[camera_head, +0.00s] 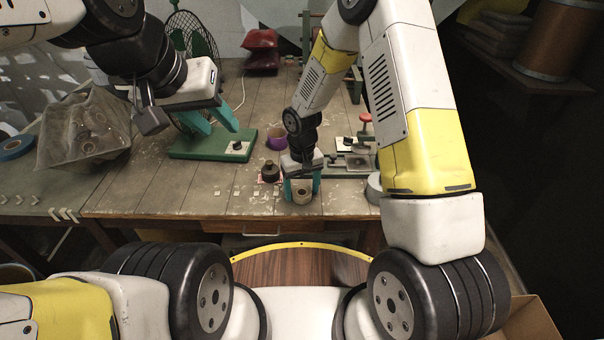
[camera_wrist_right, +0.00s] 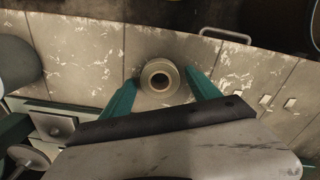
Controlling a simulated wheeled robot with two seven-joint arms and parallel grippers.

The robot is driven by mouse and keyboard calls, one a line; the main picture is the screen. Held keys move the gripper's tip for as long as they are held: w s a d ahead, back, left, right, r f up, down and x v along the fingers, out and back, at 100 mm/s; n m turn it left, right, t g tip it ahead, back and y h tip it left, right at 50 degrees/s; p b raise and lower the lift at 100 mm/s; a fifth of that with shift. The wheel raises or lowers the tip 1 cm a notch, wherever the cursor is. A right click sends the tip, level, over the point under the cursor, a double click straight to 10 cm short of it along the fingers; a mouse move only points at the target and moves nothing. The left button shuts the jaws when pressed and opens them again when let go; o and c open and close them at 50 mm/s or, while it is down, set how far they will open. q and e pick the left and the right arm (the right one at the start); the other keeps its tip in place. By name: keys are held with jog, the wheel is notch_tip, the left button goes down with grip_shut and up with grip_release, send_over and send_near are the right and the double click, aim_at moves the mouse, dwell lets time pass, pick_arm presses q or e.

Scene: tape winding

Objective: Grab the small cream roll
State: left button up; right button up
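The small cream roll (camera_head: 302,191) stands on the wooden table near its front edge. In the right wrist view the cream roll (camera_wrist_right: 159,81) lies between the two teal fingers, with a gap visible on each side. My right gripper (camera_head: 302,190) is open and lowered around the roll; it also shows in the right wrist view (camera_wrist_right: 160,88). My left gripper (camera_head: 214,126) is open and empty, above the green base at the left of the table.
A purple roll (camera_head: 276,139) and a dark knobbed object (camera_head: 270,172) stand left of my right gripper. A green-based device (camera_head: 212,143) and a metal fixture (camera_head: 352,163) are nearby. A grey roll (camera_head: 374,188) sits to the right. A blue roll (camera_head: 14,147) lies far left.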

jog(key=c, duration=1.1)
jog(key=shift+r, duration=0.15)
jog(key=shift+c, duration=0.2)
